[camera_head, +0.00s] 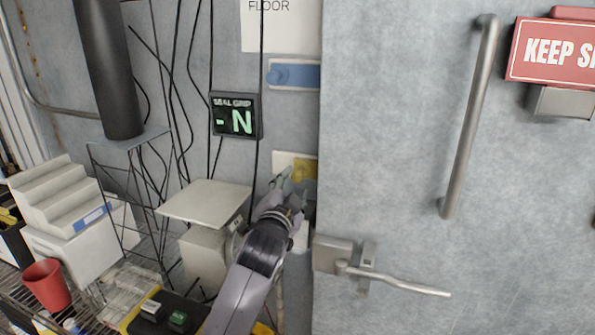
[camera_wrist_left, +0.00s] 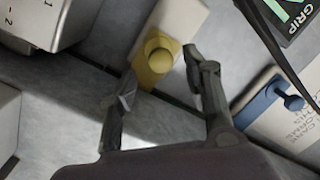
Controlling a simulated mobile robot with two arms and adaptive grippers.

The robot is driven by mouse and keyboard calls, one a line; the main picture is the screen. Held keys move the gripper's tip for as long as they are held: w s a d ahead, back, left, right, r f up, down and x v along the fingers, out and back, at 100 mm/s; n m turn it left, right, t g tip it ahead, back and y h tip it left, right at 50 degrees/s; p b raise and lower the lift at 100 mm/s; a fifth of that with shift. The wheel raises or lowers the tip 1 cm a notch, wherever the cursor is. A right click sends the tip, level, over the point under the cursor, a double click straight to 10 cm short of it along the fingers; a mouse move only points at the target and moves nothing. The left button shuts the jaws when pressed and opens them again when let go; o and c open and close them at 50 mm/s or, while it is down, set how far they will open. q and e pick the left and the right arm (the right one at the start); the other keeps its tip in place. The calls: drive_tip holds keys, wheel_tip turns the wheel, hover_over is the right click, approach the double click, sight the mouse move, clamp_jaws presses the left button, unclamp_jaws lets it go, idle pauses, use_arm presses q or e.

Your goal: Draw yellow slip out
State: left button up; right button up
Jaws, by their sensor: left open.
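The yellow slip (camera_head: 303,170) sits on a pale plate on the wall, just left of the freezer door's edge. In the left wrist view the yellow slip (camera_wrist_left: 154,66) shows a round knob and lies beyond and between my fingertips. My left gripper (camera_head: 281,180) is open and reaches up to it from below. In the left wrist view the left gripper (camera_wrist_left: 158,82) has its two fingers spread, with nothing held between them. I cannot tell whether a fingertip touches the slip. My right gripper is not in view.
A blue slip (camera_head: 294,75) with a knob is higher on the wall. A seal grip display (camera_head: 236,116) hangs left of it. The door has a lever handle (camera_head: 395,282) and a long vertical handle (camera_head: 470,118). A red cup (camera_head: 47,285) stands on the rack at left.

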sight(296, 178)
use_arm(q)
drive_tip(key=w, duration=0.2)
drive_tip(key=w+p, duration=0.1)
drive_tip(key=shift+w+d+r, duration=0.1)
drive_tip(key=shift+w+d, duration=0.15)
drive_tip(key=shift+w, duration=0.15)
drive_tip(key=shift+w+d, duration=0.1)
drive_tip(key=shift+w, duration=0.6)
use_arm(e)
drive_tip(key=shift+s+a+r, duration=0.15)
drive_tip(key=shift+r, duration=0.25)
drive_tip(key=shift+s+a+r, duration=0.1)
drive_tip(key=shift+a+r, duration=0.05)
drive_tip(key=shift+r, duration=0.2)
use_arm(q)
drive_tip(key=shift+c, duration=0.5)
drive_tip(key=c, duration=0.5)
clamp_jaws()
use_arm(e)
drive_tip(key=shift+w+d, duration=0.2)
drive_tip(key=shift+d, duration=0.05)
